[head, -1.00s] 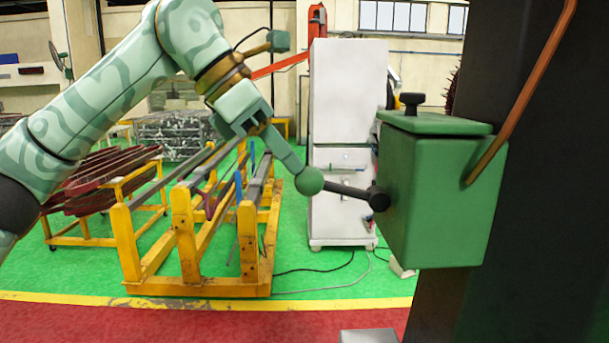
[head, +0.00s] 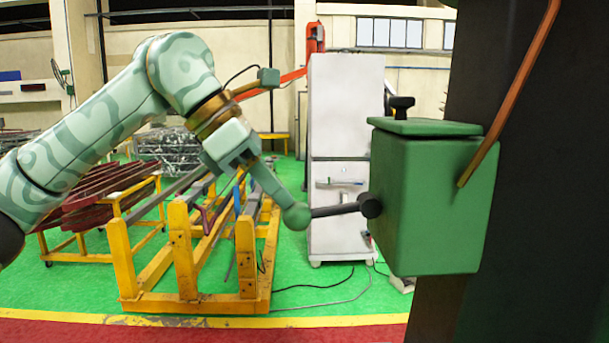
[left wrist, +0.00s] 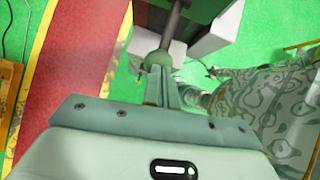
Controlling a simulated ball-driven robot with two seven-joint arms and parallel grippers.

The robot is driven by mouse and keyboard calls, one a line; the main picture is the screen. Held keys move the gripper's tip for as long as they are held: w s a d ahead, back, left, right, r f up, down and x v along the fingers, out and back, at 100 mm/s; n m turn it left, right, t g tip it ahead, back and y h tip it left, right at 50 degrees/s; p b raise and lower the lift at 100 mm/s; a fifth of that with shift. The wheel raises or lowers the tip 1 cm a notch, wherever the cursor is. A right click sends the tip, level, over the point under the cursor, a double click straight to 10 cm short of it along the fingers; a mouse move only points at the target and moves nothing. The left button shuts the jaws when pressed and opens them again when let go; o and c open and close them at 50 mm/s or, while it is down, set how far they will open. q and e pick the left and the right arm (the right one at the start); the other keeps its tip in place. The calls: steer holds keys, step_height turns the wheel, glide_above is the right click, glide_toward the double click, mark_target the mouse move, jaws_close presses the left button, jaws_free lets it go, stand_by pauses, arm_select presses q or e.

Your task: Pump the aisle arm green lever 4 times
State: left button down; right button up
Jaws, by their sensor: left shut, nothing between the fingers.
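The green lever is a dark rod with a round green knob (head: 296,217), sticking out to the left from the side of a green box (head: 430,205). The rod slopes slightly down from its pivot to the knob. My left gripper (head: 284,203) is shut, its fingertips at the upper left of the knob. They appear to touch it from above, not grip around it. In the left wrist view the knob (left wrist: 158,60) shows just beyond the closed fingertips (left wrist: 157,72), with the rod running up from it. My right gripper is not in view.
A dark column (head: 530,180) with an orange-brown bar (head: 510,90) stands at the right. A white cabinet (head: 345,110) stands behind the lever. A yellow rack (head: 180,300) stands on the green floor behind my arm. The space below the knob looks clear.

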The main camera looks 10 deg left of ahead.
arm_select(q)
steer(key=a+f+p+v, duration=0.1)
steer(key=v, duration=1.7)
steer(key=shift+s, duration=0.35)
steer(key=shift+r, duration=0.1)
